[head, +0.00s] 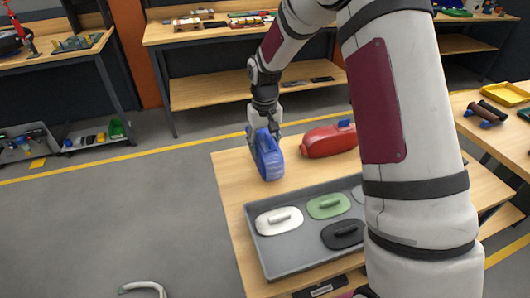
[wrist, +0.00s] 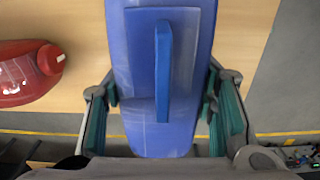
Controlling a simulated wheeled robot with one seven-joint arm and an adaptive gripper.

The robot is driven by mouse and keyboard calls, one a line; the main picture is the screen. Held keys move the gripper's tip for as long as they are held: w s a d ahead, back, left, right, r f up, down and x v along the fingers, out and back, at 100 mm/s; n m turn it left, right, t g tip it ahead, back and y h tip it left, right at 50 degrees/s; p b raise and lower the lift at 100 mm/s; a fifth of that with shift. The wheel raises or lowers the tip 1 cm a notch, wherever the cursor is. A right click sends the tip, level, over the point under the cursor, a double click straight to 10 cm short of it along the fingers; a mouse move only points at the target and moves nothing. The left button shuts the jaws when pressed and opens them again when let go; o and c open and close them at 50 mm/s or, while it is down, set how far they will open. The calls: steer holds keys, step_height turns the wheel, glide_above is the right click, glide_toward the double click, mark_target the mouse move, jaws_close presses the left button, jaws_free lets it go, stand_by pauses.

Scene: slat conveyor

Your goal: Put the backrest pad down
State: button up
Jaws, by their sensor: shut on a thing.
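The backrest pad appears to be the blue piece (head: 268,158), a long rounded slab with a raised blue bar along its face. It fills the middle of the wrist view (wrist: 190,75). My gripper (head: 265,131) is shut on it, with teal-lined fingers (wrist: 163,112) on both sides of the pad. The pad hangs tilted, close to upright, over the back left part of the wooden table (head: 229,178). I cannot tell whether its lower end touches the tabletop.
A red rounded object (head: 325,142) lies right of the pad. A grey tray (head: 262,258) in front holds white (head: 270,226), green (head: 322,210) and black (head: 338,238) handled pieces, plus another partly hidden by my arm. Bare wood shows between pad and tray.

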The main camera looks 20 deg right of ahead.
steer(key=shift+f, duration=1.4)
steer(key=shift+f, duration=0.2)
steer(key=o, duration=1.4)
steer(key=shift+r, duration=0.1)
